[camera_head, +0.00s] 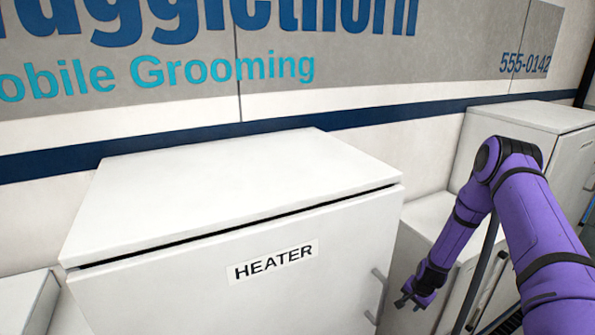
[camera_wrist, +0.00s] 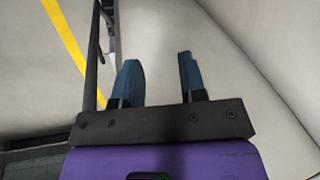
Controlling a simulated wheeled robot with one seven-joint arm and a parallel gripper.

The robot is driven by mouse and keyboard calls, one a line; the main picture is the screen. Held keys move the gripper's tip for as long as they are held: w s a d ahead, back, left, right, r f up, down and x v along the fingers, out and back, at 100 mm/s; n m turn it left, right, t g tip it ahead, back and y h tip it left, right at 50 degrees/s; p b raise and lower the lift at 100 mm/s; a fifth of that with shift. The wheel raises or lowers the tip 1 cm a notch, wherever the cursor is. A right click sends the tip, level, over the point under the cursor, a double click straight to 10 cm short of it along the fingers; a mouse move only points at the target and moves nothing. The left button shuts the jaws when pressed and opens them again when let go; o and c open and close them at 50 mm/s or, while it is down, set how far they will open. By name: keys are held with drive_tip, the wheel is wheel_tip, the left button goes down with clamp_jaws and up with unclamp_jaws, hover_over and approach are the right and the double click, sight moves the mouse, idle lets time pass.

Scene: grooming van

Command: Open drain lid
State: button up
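I cannot make out a drain lid in either view. My purple arm reaches in from the right of the head view, and my gripper (camera_head: 412,302) points down just right of the HEATER cabinet's handle. In the wrist view the two blue fingers of my gripper (camera_wrist: 157,64) are apart with nothing between them. Pale surfaces lie beyond them.
A white cabinet labelled HEATER (camera_head: 200,290) fills the front middle, with a handle (camera_head: 379,295) on its right side. More white cabinets (camera_head: 540,117) stand at the right along the wall. A yellow stripe (camera_wrist: 68,38) and a dark bar (camera_wrist: 92,60) show left of the fingers.

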drive_tip(key=w+a+r+n, duration=0.1)
drive_tip(key=a+r+n, duration=0.1)
drive_tip(key=r, duration=1)
drive_tip(key=w+a+r+n, duration=0.1)
drive_tip(key=w+r, duration=0.1)
drive_tip(key=r, duration=1.1)
drive_tip(key=s+a+r+n+t, duration=0.1)
drive_tip(key=s+a+r, duration=0.15)
drive_tip(key=r, duration=0.65)
drive_tip(key=s+a+r+n, duration=0.2)
drive_tip(key=s+r, duration=0.2)
drive_tip(key=r, duration=0.5)
drive_tip(key=s+a+r+n+h, duration=0.15)
drive_tip(key=s+a+r, duration=0.35)
drive_tip(key=s+r, duration=0.9)
drive_tip(key=s+a+r+n, duration=0.1)
drive_tip(key=s+r, duration=0.1)
drive_tip(key=s, duration=0.7)
drive_tip(key=s+a+r+n+t, duration=0.1)
drive_tip(key=s+a+r+n, duration=0.1)
drive_tip(key=s, duration=0.6)
drive_tip(key=shift+s+r+t+y, duration=0.3)
drive_tip(key=shift+s+r+y, duration=0.15)
drive_tip(key=shift+r, duration=0.15)
drive_tip(key=shift+w, duration=0.2)
